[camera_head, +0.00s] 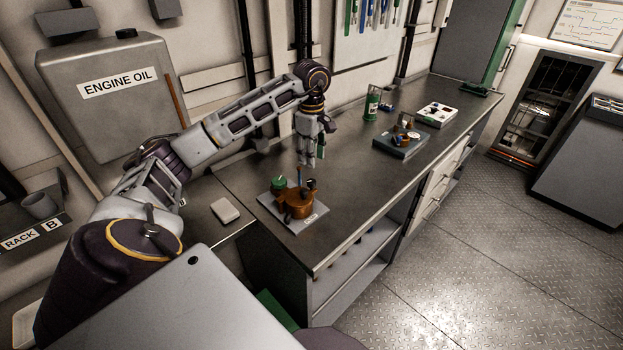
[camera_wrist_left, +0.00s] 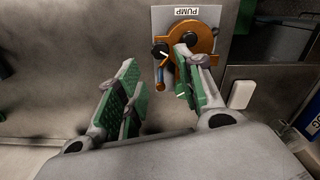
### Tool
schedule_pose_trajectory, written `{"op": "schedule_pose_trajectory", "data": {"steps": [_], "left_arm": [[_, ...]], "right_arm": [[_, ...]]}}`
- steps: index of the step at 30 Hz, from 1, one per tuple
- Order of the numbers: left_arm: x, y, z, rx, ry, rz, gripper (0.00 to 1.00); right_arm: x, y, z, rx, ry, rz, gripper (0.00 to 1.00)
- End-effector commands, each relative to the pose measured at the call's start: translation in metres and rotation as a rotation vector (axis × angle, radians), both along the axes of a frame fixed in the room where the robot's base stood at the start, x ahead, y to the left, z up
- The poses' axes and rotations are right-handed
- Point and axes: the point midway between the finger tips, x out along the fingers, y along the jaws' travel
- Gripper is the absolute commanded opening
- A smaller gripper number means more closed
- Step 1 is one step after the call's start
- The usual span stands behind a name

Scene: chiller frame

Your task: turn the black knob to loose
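A copper-coloured pump (camera_head: 295,207) sits on a light plate (camera_head: 268,204) at the near end of the dark workbench. In the left wrist view the pump (camera_wrist_left: 205,38) is at the top, by a PUMP label. A small black knob (camera_wrist_left: 160,50) with a white mark is at the pump's left side there; a dark part (camera_head: 311,184) shows on the pump in the head view. My left gripper (camera_head: 312,158) points down above the pump, apart from it. In the left wrist view its green-padded fingers (camera_wrist_left: 156,88) are spread with nothing held. My right gripper is not in view.
A green cylinder (camera_head: 279,183) stands by the pump. Further along the bench are a dark board (camera_head: 390,147) with parts, a green can (camera_head: 371,103) and a white panel (camera_head: 438,113). A white block (camera_head: 225,211) lies left of the pump. The bench middle is clear.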

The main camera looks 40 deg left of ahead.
Motion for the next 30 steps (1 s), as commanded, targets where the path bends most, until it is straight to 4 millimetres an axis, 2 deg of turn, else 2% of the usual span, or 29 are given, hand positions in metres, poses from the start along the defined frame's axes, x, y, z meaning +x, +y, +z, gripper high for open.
{"op": "schedule_pose_trajectory", "data": {"steps": [24, 30], "left_arm": [[-0.001, 0.0, -0.079, 0.0, 0.001, 0.0, 0.37], [0.0, 0.0, -0.092, 0.001, 0.001, 0.0, 0.37]], "right_arm": [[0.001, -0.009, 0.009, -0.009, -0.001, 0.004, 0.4], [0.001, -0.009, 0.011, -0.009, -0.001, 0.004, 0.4]]}}
